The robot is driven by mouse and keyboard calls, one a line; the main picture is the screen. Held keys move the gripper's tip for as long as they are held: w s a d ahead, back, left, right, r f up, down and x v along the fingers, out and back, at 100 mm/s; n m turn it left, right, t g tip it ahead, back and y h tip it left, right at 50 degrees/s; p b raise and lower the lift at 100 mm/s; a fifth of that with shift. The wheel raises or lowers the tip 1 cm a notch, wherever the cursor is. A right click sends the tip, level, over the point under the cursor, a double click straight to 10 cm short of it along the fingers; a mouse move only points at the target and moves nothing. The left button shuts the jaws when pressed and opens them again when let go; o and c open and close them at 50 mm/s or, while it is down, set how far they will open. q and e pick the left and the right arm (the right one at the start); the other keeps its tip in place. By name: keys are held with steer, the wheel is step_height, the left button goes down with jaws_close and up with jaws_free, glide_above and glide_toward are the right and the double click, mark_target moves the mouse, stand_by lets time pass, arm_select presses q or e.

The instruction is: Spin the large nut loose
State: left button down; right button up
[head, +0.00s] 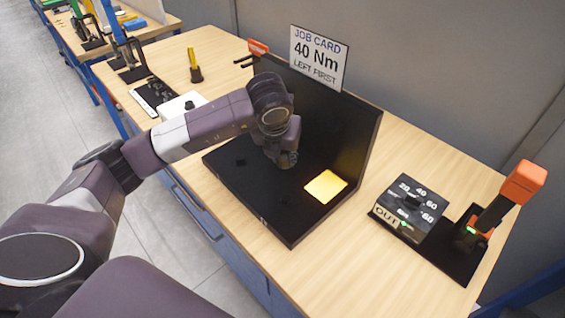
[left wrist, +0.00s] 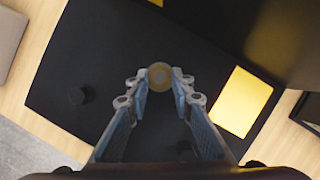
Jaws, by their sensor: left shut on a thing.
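My left gripper (head: 287,160) reaches down over the black L-shaped fixture (head: 278,205) on the bench. In the left wrist view the left gripper (left wrist: 160,80) has its two fingertips closed on opposite sides of the large nut (left wrist: 160,72), a round, dull brass-coloured piece with a greyish middle. The nut is hidden behind the gripper in the head view, and how it sits on the fixture is hard to tell. My right gripper is not in view.
A lit yellow square (head: 325,186) lies on the fixture right of the gripper; a small dark knob (left wrist: 76,96) stands to the left. A job card (head: 318,56) reads 40 Nm, left first. A dial panel (head: 411,208) and an orange-handled tool (head: 522,182) stand at right.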

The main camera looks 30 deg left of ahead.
arm_select(q)
steer(key=n+b, duration=0.1)
steer(key=n+y, duration=0.1)
steer(key=n, duration=0.1)
steer(key=shift+w+d+f+b, duration=0.1)
steer(key=shift+w+d+b, duration=0.05)
steer(key=shift+d+b, duration=0.15)
steer(key=n+y, duration=0.1)
steer(key=n, duration=0.1)
steer(key=shift+n+g+b, duration=0.4)
steer(key=n, duration=0.1)
steer(key=n+p, duration=0.1)
steer(key=shift+w+r+n+g+y, duration=0.1)
steer(key=shift+r+n+g+y, duration=0.2)
steer(key=shift+g+y, duration=0.1)
steer(key=shift+d+f+n+g+p, duration=0.1)
steer(key=shift+n+g+p, duration=0.4)
steer(key=shift+n+p, duration=0.55)
steer(key=shift+n, duration=0.45)
steer(key=shift+f, duration=0.15)
steer(key=c, duration=1.7)
jaws_free()
steer(key=shift+w, duration=0.1)
